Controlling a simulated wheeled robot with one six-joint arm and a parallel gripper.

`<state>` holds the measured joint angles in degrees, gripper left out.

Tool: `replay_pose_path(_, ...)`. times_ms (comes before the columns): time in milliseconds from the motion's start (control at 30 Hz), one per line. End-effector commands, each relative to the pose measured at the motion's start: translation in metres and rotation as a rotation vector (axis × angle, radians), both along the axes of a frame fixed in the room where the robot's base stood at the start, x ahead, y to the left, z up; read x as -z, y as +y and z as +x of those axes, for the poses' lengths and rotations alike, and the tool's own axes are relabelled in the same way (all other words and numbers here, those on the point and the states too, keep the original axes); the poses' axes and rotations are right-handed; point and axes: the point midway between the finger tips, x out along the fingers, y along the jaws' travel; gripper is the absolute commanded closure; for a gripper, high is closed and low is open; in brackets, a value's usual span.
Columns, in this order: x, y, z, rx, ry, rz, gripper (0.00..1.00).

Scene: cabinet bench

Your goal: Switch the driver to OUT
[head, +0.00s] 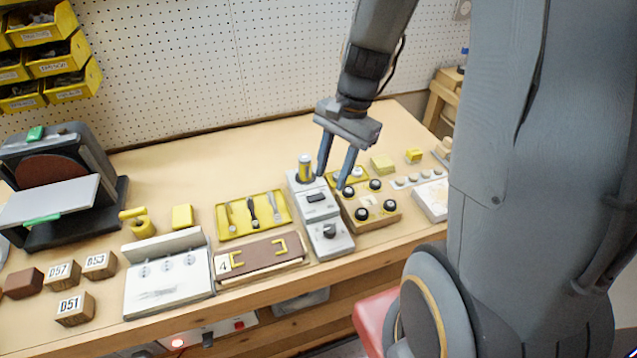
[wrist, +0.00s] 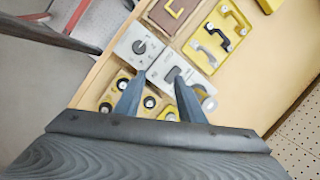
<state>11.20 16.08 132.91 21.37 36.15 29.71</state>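The likely driver is a narrow grey unit (head: 321,219) on the bench. It has a dark round knob (head: 329,231) at its front, a dark rocker or window (head: 316,198) in the middle and a yellow-and-grey cylinder (head: 305,168) at the back. The wrist view also shows the knob (wrist: 140,47) and the dark part (wrist: 173,76). Any OUT marking is too small to read. My gripper (head: 332,181) is open and empty, pointing down above the back right of the unit. In the wrist view, its fingertips (wrist: 159,79) appear over the unit's right side.
A wooden block with several black knobs (head: 368,207) stands close on the unit's right. A yellow tool tray (head: 232,234) and a brown board with yellow handles (head: 262,256) lie to its left. A pegboard (head: 220,60) rises behind. Bench behind the tray is clear.

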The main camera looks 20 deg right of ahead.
Motion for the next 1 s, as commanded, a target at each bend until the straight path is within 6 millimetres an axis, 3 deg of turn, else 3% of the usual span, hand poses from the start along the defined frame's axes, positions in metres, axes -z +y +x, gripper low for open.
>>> replay_pose_path(100,0.007,-0.011,0.021,0.293,0.083,0.087,0.64)
replay_pose_path(300,0.013,-0.015,0.038,0.518,0.153,0.161,0.64)
replay_pose_path(800,0.073,0.012,0.039,0.521,0.157,0.162,0.64)
replay_pose_path(1000,0.082,0.015,0.039,0.522,0.155,0.162,0.64)
